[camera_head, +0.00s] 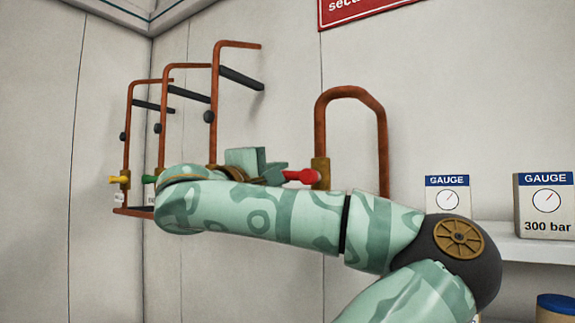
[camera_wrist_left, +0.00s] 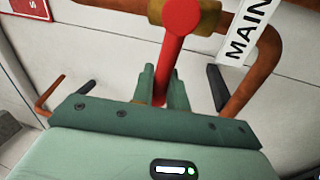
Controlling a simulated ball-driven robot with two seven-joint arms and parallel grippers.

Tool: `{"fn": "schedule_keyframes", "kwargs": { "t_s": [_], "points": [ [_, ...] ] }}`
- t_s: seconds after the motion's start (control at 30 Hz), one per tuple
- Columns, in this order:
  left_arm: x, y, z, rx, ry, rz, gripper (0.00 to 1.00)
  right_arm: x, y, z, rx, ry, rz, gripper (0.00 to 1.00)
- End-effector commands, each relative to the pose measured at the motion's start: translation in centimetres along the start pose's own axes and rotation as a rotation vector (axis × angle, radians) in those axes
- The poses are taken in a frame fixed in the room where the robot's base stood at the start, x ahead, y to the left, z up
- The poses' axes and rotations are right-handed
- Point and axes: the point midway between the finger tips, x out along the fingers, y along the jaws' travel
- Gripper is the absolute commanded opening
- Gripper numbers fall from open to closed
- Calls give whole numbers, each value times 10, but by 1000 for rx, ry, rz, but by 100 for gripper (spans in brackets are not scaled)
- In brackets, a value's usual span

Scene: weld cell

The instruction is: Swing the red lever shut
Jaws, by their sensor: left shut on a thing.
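The red lever (camera_head: 302,176) sits on a brass valve (camera_head: 320,173) on the left leg of a copper pipe loop (camera_head: 321,125). In the head view it sticks out to the left, across the upright pipe. My left gripper (camera_head: 268,173) is at its outer end, partly hidden behind my own forearm. In the left wrist view the red lever (camera_wrist_left: 172,60) runs down from the valve between the two green fingers of my left gripper (camera_wrist_left: 160,88), which are shut on it. My right gripper is not in view.
Several copper pipes (camera_head: 214,100) with black stubs stand on the wall at left, with a yellow lever (camera_head: 119,180) and a green lever (camera_head: 149,179). Gauge boxes (camera_head: 545,205) stand on a shelf (camera_head: 520,243) at right. A MAIN label (camera_wrist_left: 248,32) is beside the valve.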

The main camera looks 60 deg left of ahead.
Motion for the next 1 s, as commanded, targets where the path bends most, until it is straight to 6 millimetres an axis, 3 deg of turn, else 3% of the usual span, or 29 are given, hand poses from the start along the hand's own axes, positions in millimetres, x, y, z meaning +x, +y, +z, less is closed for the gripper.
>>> {"fn": "schedule_keyframes", "kwargs": {
  "t_s": [0.7,0.73,0.8,1.0],
  "points": [
    [-4,-7,-2,-74,17,-6,0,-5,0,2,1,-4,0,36],
    [-4,-7,-2,-74,17,-7,20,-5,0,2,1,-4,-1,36],
    [-4,-7,-2,-74,17,-7,33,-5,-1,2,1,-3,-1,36],
    [-4,-6,-2,-72,16,-5,33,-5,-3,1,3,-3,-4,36]
  ]
}}
